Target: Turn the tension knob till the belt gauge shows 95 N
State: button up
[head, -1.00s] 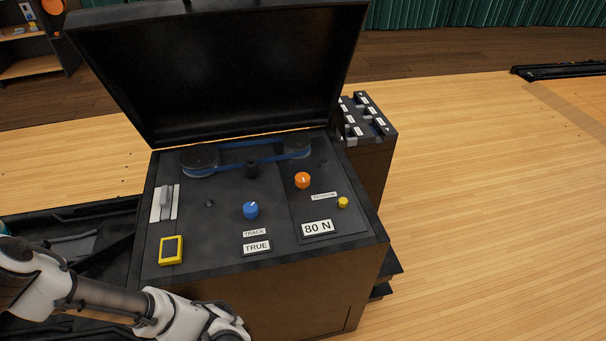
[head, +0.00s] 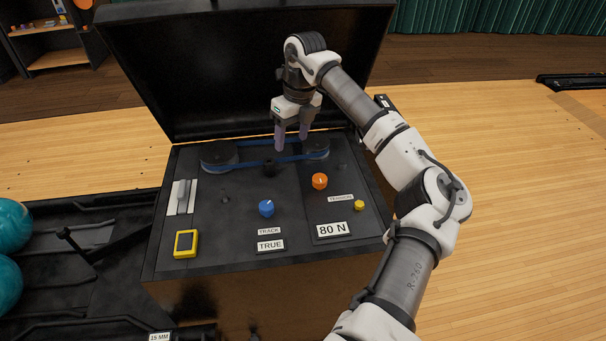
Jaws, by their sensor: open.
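The tension knob is the orange knob (head: 320,181) on the right part of the black panel, above the small label "TENSION" (head: 341,198). The belt gauge (head: 332,230) below it reads 80 N. My gripper (head: 291,143) hangs above the back of the panel, fingers pointing down, up and to the left of the orange knob and apart from it. Its two fingers are open with nothing between them. The blue belt (head: 262,161) on its two pulleys shows behind and below the fingertips.
A blue knob (head: 267,208) stands over a "TRUE" display (head: 270,245). A yellow button (head: 359,205) is near the gauge. A yellow-framed device (head: 186,243) and a lever (head: 182,195) are at left. The raised lid (head: 190,80) stands behind my gripper. Teal balls (head: 8,280) lie far left.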

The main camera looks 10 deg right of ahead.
jog(key=m+h, duration=0.1)
jog(key=h, duration=0.1)
send_over(320, 178)
notch_tip(320, 178, down, 14)
jog(key=shift+r+p, duration=0.25)
jog(key=shift+p, duration=0.25)
jog(key=c, duration=1)
